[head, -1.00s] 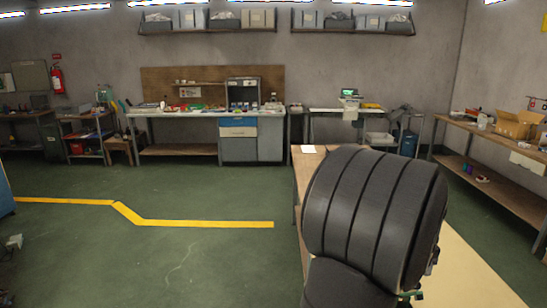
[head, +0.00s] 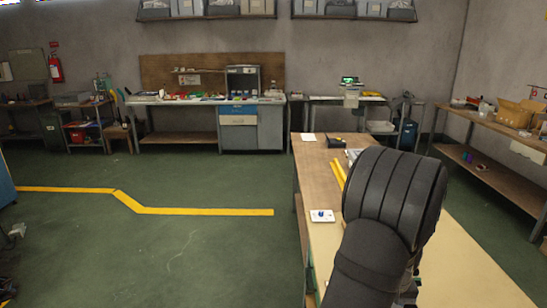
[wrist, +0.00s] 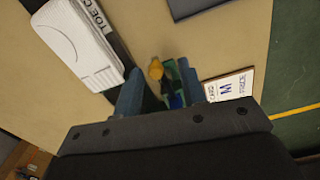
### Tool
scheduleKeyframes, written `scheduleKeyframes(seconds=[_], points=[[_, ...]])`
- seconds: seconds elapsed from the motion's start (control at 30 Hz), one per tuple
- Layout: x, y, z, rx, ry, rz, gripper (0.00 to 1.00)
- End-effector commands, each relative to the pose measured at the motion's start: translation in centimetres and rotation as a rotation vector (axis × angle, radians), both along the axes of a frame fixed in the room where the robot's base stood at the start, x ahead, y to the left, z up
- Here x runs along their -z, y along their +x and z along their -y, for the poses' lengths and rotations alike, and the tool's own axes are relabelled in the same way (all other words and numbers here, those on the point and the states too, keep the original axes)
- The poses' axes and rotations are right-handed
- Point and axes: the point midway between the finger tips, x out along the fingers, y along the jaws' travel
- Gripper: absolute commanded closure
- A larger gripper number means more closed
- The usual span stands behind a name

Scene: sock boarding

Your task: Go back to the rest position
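My gripper (wrist: 160,82) shows in the wrist view with its two blue-grey fingers apart. A small yellow, teal and blue thing shows between and beyond them; I cannot tell what it is or how far off. A white, ribbed flat thing (wrist: 82,42) lies at upper left beside a dark strip lettered "TOE C". In the head view my arm hides the gripper and part of the workbench (head: 318,160). No sock is clearly visible.
On the bench, yellow bars (head: 339,174), a small black device (head: 335,141), a white paper (head: 308,137) and a white card with a blue mark (head: 322,215) lie left of my arm. A dark flat panel (wrist: 195,6) shows in the wrist view. The bench's front right is bare.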

Motion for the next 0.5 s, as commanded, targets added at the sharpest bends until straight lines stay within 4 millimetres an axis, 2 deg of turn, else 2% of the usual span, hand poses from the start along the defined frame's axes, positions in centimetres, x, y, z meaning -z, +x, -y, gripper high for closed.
scheduleKeyframes(seconds=[0.2,0.5], points=[[-0.03,0.13,-0.56,0.149,0.0,0.0,0.62],[-0.04,0.26,-0.89,0.245,0.0,0.0,0.62]])
